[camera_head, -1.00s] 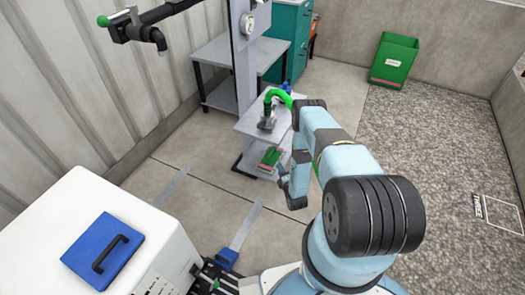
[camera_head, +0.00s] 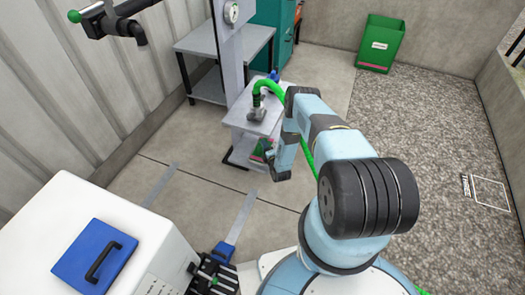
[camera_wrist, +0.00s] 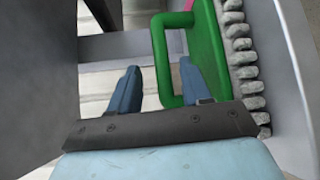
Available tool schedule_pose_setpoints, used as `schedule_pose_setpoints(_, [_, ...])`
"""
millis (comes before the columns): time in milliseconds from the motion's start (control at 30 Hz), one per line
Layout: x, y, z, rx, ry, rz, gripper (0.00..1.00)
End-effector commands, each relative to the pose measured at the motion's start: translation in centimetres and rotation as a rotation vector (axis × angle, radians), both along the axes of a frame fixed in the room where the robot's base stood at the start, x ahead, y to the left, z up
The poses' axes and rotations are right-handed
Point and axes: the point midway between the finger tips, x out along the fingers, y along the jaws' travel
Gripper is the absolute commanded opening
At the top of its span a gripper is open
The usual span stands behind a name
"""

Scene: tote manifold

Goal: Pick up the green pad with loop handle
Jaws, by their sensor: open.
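The green pad (camera_head: 258,152) is partly hidden behind my arm in the head view, low on the grey stand. In the wrist view the pad (camera_wrist: 209,45) is upright, with its green loop handle (camera_wrist: 160,62) facing left and grey knobbly material along its right side. My gripper (camera_wrist: 158,68) is open and empty. The handle's long bar shows between the two fingers; the right finger overlaps the loop's opening and the left finger is outside it. I cannot tell the exact depth or any contact. In the head view my gripper (camera_head: 269,157) is beside the pad.
The grey stand (camera_head: 240,119) has a shelf above the pad, bearing a dark fitting with a green hose (camera_head: 268,86). Grey panels flank the gripper closely in the wrist view. A white cabinet with a blue lid (camera_head: 95,256) stands front left. Open floor lies at right.

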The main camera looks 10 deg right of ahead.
Motion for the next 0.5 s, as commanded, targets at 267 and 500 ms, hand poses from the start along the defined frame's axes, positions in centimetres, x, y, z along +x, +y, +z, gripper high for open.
schedule_pose_setpoints(267, [3.5,0.6,-0.9,0.000,-0.002,-0.001,0.48])
schedule_pose_setpoints(500, [4.4,0.7,-1.0,0.000,0.000,-0.001,0.48])
